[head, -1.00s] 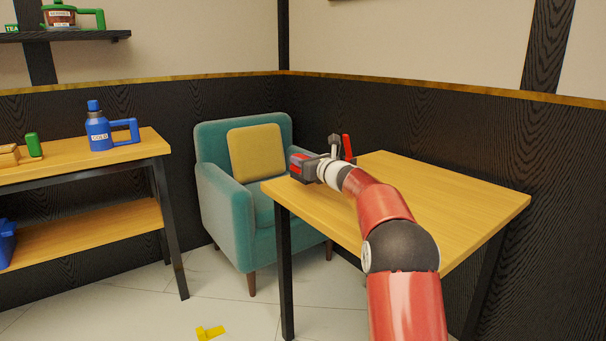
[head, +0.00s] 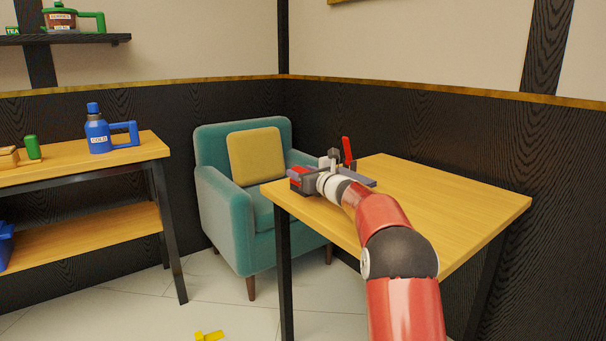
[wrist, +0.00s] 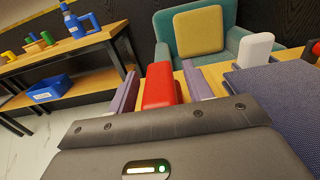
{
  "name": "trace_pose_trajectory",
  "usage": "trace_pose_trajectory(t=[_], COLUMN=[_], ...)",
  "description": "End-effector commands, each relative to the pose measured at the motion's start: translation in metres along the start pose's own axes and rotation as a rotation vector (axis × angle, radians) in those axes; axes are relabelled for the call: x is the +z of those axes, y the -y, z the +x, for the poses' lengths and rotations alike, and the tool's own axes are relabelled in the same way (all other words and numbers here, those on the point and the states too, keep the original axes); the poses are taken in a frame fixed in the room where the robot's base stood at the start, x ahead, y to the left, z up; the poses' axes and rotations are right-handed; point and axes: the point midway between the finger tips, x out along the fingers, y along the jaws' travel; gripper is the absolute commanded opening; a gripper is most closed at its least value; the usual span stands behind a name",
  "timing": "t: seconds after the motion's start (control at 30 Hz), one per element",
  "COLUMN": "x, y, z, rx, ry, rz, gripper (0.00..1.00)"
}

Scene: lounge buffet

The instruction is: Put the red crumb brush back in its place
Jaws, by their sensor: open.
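My gripper (wrist: 158,92) is at the near left corner of the wooden table, low over its top. Its two lilac fingers stand open. A red block-like piece, seemingly the crumb brush (wrist: 159,85), lies between them; I cannot tell whether either finger touches it. Red also shows at the gripper in the head view (head: 298,172). Beside the gripper is a slate-blue textured flat piece (wrist: 275,95), with a pale upright block (wrist: 254,48) near it. A separate red upright piece (head: 347,148) stands behind my wrist. My wrist hides part of this group.
The wooden table (head: 450,200) is bare on its right side. A teal armchair (head: 225,215) with a yellow cushion (head: 256,157) stands close behind. A shelf unit (head: 100,165) at left holds a blue jug (head: 98,135). A yellow object (head: 208,337) lies on the floor.

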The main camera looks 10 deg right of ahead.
Motion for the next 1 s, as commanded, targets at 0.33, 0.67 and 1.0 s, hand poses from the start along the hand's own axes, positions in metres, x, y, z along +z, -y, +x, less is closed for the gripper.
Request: trace_pose_trajectory(t=[0.33, 0.67, 1.0], x=[0.001, 0.002, 0.003], y=[0.001, 0.000, -0.004], z=[-0.037, -0.102, -0.121], rx=[-0.003, -0.002, 0.006], ry=[0.002, 0.001, -0.004], rz=[0.000, -0.001, -0.011], gripper=[0.51, 0.51, 0.51])
